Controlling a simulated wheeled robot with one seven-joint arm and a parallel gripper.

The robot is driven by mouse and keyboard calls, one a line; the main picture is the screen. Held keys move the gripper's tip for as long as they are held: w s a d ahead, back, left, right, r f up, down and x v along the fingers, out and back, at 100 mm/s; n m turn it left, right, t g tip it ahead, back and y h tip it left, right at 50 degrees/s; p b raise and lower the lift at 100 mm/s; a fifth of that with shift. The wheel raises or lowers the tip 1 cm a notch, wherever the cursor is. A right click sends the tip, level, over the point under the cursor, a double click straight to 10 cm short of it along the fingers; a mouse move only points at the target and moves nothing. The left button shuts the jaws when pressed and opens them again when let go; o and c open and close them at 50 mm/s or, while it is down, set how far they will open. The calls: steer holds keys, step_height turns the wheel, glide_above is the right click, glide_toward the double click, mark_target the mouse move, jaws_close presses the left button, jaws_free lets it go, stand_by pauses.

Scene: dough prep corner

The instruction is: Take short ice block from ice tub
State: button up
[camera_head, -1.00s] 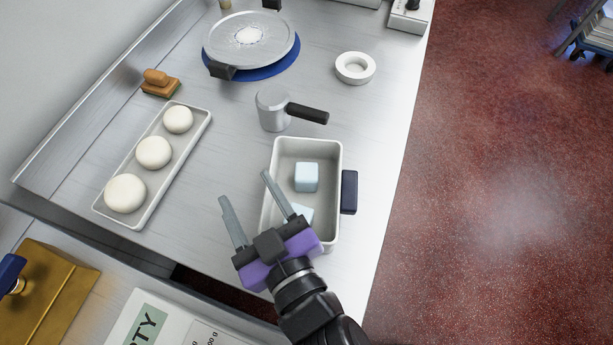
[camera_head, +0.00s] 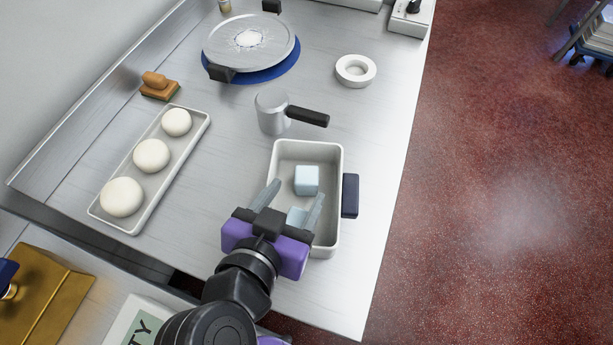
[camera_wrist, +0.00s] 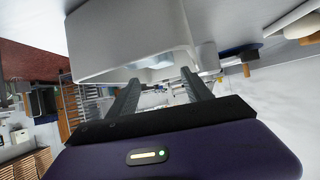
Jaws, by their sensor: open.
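The white ice tub (camera_head: 338,165) stands on the steel counter near its right edge; its outer wall fills the upper part of the wrist view (camera_wrist: 120,35). One pale blue ice block (camera_head: 306,180) sits in the tub's middle. A second pale block (camera_head: 296,215) lies nearer the front, partly hidden by my gripper. I cannot surely tell which block is shorter. My gripper (camera_head: 299,189) is open and empty at the tub's front-left, its fingers seen on either side of the nearer block. In the wrist view, the fingers (camera_wrist: 160,76) point toward the tub, apart.
A dark block (camera_head: 350,195) adjoins the tub's right wall. A metal cup with a black handle (camera_head: 272,114) stands behind the tub. A tray (camera_head: 137,222) with dough balls lies left. A white ring dish (camera_head: 355,70) and a round plate (camera_head: 250,45) are farther back.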

mark_target(307, 175)
steer(key=p+x, duration=0.1)
steer(key=x, duration=0.5)
steer(key=shift+a+f, duration=0.1)
steer(key=shift+a, duration=0.05)
steer(key=shift+c, duration=0.5)
jaws_close()
